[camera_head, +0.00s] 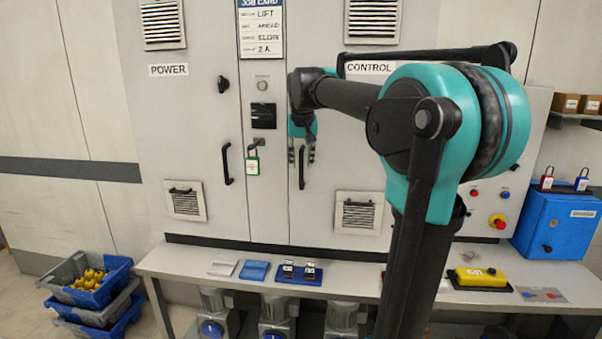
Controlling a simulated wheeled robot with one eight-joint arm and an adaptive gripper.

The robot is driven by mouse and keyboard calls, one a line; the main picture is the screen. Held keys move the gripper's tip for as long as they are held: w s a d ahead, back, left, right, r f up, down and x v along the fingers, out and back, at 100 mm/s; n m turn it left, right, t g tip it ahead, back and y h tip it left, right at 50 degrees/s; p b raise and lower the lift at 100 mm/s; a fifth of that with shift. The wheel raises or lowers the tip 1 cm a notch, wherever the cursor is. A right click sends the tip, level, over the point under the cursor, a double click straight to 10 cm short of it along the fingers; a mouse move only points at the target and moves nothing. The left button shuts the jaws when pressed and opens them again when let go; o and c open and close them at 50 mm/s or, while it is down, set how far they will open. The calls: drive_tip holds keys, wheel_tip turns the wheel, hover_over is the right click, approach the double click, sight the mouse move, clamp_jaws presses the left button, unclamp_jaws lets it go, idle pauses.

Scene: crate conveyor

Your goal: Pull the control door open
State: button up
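The control door (340,172) is the grey cabinet door under the CONTROL sign (369,68), and it looks shut. Its black vertical handle (301,175) is near the door's left edge. My gripper (301,157) points down at the upper part of this handle. Its two fingers are apart, one on each side of the handle in the picture, with small gaps showing. I cannot tell whether the fingers are level with the handle in depth. My arm hides much of the door's right part.
The power door (200,130) at left has its own handle (227,165). A bench (200,262) with small trays runs below. A blue box (556,228) stands right; blue crates (100,296) are on the left floor.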

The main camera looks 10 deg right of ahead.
sight(301, 171)
drive_tip(key=shift+x, duration=2.65)
drive_tip(key=shift+c, duration=0.4)
clamp_jaws()
